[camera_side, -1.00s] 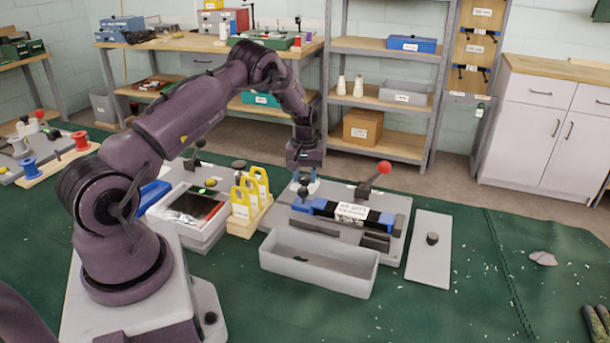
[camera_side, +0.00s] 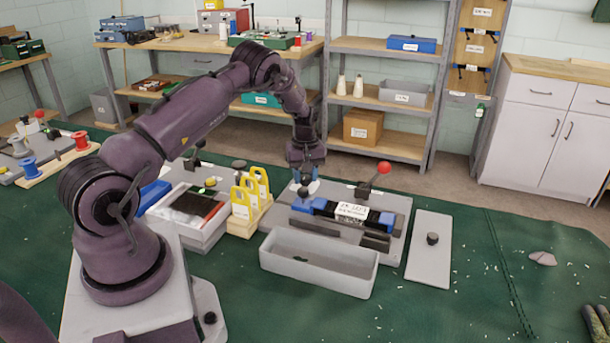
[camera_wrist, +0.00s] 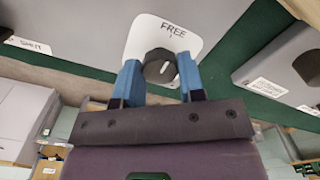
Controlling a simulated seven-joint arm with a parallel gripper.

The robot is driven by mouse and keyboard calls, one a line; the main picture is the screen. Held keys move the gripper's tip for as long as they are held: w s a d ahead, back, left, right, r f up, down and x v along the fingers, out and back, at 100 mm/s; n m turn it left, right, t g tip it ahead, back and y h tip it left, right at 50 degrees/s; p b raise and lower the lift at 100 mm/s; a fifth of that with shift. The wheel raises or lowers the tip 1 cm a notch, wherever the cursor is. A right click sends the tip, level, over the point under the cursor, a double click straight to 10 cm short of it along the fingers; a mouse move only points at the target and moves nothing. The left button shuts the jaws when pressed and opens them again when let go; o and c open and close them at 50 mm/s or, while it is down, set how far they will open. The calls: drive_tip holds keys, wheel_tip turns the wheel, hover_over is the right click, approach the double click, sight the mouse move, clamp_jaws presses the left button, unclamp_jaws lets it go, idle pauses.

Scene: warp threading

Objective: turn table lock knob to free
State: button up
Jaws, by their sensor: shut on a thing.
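The lock knob (camera_wrist: 158,66) is dark and round and stands on a white plate (camera_wrist: 194,40) marked "FREE" in the wrist view. A small light mark shows on the knob's side. My gripper (camera_wrist: 160,72) has its two blue fingers on either side of the knob and is shut on it. In the side view my gripper (camera_side: 304,178) points down at the back left of the grey fixture (camera_side: 398,205). There the lock knob is hidden or too small to make out behind the fingers.
A red-ball lever (camera_side: 384,168) stands to the right of my gripper. A black ball knob (camera_side: 302,191) and blue blocks (camera_side: 302,206) are close in front. Yellow-handled tools (camera_side: 240,203) stand left, and an open grey bin (camera_side: 318,264) sits in front.

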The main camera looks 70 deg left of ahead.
sight(305, 177)
drive_tip(key=shift+r, duration=0.1)
drive_tip(key=o, duration=0.9)
wheel_tip(305, 177, up, 13)
drive_tip(key=shift+f, duration=0.1)
